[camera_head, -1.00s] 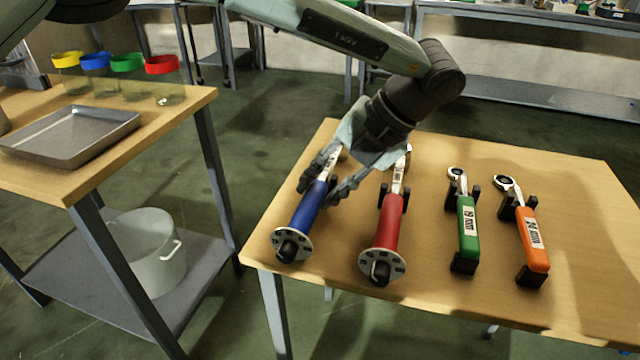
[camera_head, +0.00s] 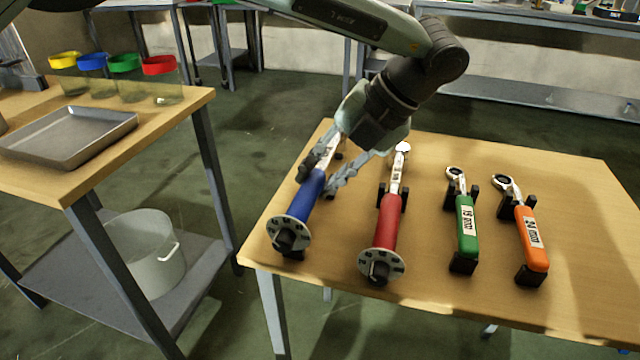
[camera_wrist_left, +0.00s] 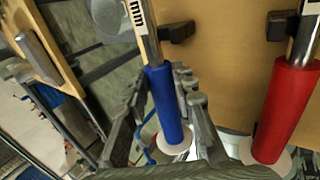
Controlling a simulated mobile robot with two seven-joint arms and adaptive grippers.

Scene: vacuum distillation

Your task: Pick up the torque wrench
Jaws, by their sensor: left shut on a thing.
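The blue-handled torque wrench (camera_head: 303,200) is at the left end of the right-hand table, with its round dial end toward me. My left gripper (camera_head: 319,176) is shut on it near the top of the blue handle. A dark support shows just under the dial end, so the wrench appears slightly raised. In the left wrist view the blue handle (camera_wrist_left: 166,105) lies between the grey fingers, and a label ending in "mm" shows on its shaft. The gripper hides part of the shaft and the head. My right gripper is not in view.
A red-handled torque wrench (camera_head: 387,222) lies close on the right. Green (camera_head: 466,225) and orange (camera_head: 530,238) wrenches rest on black holders farther right. The wooden table (camera_head: 590,220) is clear at its right. A left table holds a metal tray (camera_head: 120,122) and jars.

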